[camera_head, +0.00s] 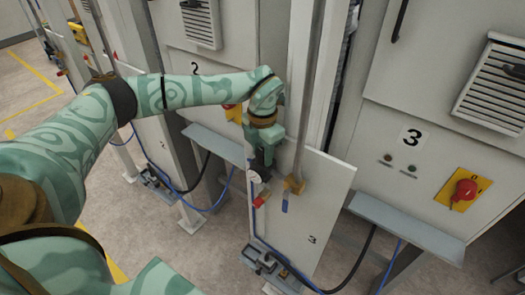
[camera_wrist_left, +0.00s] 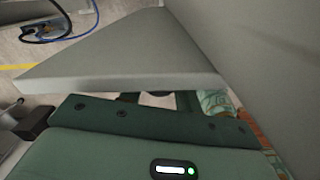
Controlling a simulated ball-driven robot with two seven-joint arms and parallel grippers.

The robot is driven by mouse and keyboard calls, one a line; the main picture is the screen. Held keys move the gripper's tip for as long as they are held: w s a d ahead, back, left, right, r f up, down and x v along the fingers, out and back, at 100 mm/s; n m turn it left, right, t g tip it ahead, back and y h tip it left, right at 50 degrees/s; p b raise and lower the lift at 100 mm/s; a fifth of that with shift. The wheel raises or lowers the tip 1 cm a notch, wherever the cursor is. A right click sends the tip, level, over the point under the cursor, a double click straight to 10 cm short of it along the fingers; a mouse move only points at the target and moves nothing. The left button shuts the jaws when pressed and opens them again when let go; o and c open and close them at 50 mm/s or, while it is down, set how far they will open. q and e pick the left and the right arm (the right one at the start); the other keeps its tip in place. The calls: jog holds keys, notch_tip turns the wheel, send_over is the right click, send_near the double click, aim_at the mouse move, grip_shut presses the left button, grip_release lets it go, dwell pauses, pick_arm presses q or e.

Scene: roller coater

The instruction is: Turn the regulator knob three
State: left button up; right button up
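The regulator on the panel marked 3 (camera_head: 325,195) shows as a small pale round gauge (camera_head: 254,177) with a red part (camera_head: 262,198) below it. My left gripper (camera_head: 262,168) points down right at the top of this regulator and covers its upper part, so the knob is largely hidden. I cannot tell whether the fingers touch the knob. In the left wrist view, the dark green gripper body fills the lower part and the fingers are mostly hidden; their opening cannot be judged. My right gripper is not in view.
A brass valve with a blue handle (camera_head: 287,200) sits just right of my gripper, by a vertical post (camera_head: 305,90). A yellow plate with a red rotary switch (camera_head: 464,190) is on the cabinet at right. Blue hoses (camera_head: 285,265) run near the floor.

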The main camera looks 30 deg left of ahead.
pick_arm(q)
jog(key=shift+n, duration=3.1)
jog(key=shift+r, duration=0.1)
jog(key=shift+w, duration=0.1)
jog(key=o, duration=1)
jog(key=shift+c, duration=0.2)
notch_tip(320, 180, up, 16)
jog(key=b, duration=0.1)
jog(key=shift+r, duration=0.1)
